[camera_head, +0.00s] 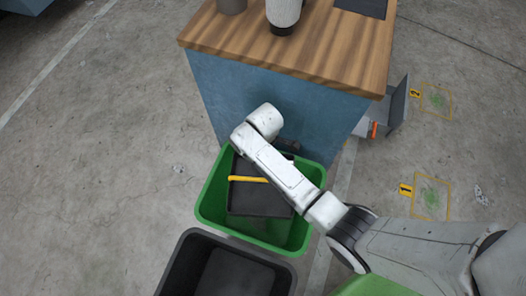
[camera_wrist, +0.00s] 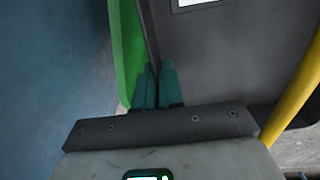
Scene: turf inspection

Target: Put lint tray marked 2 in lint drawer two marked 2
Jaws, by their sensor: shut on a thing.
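A flat dark grey tray-like piece with a yellow bar (camera_head: 247,179) across it shows in the head view, within the outline of the green bin; its dark face (camera_head: 255,200) is partly behind my arm. In the wrist view my gripper (camera_wrist: 157,75) has its teal fingers closed on the edge of this dark panel (camera_wrist: 225,65), with the yellow bar at right. A white label (camera_wrist: 195,3) is cut off at the top, and its marking cannot be read. My gripper is largely hidden behind my arm in the head view. I cannot make out a drawer marked 2.
The green bin (camera_head: 211,210) stands against the blue counter (camera_head: 235,95) with a wooden top (camera_head: 320,50). A black bin (camera_head: 180,262) is in front. A grey open part (camera_head: 398,105) juts from the counter's right side. Yellow-marked floor patches 2 (camera_head: 436,100) and 1 (camera_head: 431,197) lie right.

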